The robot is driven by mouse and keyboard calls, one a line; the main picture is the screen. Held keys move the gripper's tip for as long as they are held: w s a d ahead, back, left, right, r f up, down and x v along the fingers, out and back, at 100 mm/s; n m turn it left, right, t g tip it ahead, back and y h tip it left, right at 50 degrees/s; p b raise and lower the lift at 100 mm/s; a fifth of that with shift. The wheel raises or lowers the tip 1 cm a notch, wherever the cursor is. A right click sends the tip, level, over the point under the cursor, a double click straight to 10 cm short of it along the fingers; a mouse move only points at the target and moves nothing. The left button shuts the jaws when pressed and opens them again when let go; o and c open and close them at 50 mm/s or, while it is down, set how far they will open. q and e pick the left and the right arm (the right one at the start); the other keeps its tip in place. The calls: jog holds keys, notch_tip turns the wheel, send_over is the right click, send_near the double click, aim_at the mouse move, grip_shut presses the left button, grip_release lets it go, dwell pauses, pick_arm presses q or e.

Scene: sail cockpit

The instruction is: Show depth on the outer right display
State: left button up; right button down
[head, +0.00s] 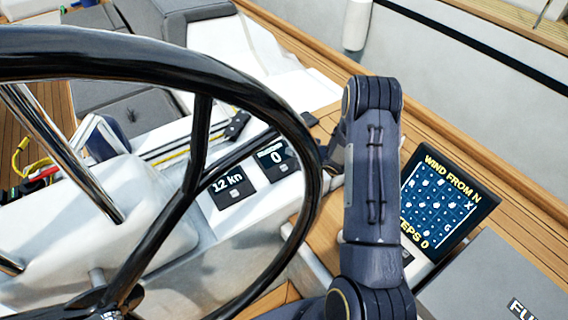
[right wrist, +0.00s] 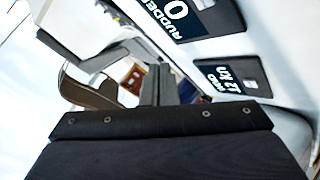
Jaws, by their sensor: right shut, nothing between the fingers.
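Two small dark displays sit side by side on the white console, seen through the wheel. The outer right display (head: 276,158) reads 0 in the head view; in the right wrist view the same display (right wrist: 180,14) reads RUDDER 0. The display to its left (head: 231,185) reads 12 kn, and shows as WIND 12 kn in the right wrist view (right wrist: 228,76). Each has a small button below its screen in the head view. My right gripper (head: 326,154) is shut and empty, just right of the outer right display, partly behind the wheel rim. My left gripper is out of view.
The black steering wheel (head: 203,142) crosses in front of the console. A tilted screen (head: 440,205) reading WIND FROM N stands right of my right forearm. A grey box (head: 510,285) lies at lower right. Dark levers (head: 237,125) and yellow rope (head: 22,158) lie farther left.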

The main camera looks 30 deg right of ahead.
aim_at(284, 168)
jog(key=shift+f, duration=0.2)
jog(key=f+b, duration=0.2)
jog(key=w+f+b, duration=0.1)
jog(key=f+b, duration=0.1)
jog(key=f, duration=0.1)
jog(key=w+f+b, duration=0.1)
jog(key=f, duration=0.1)
jog(key=shift+f+b, duration=0.35)
jog(key=shift+b, duration=0.05)
jog(key=shift+w+f, duration=0.1)
jog(key=shift+f, duration=0.15)
jog(key=shift+b, duration=0.3)
dwell(1.3)
jog(key=shift+w+a+f+b, duration=0.1)
jog(key=shift+f+b, duration=0.3)
jog(key=shift+b, duration=0.2)
jog(key=shift+w+f+b, duration=0.1)
jog(key=shift+f+b, duration=0.35)
jog(key=shift+b, duration=0.1)
dwell(0.5)
jog(key=shift+r, duration=0.1)
jog(key=shift+s+r+p, duration=0.25)
jog(key=shift+r+p, duration=0.15)
jog(key=shift+r, duration=0.35)
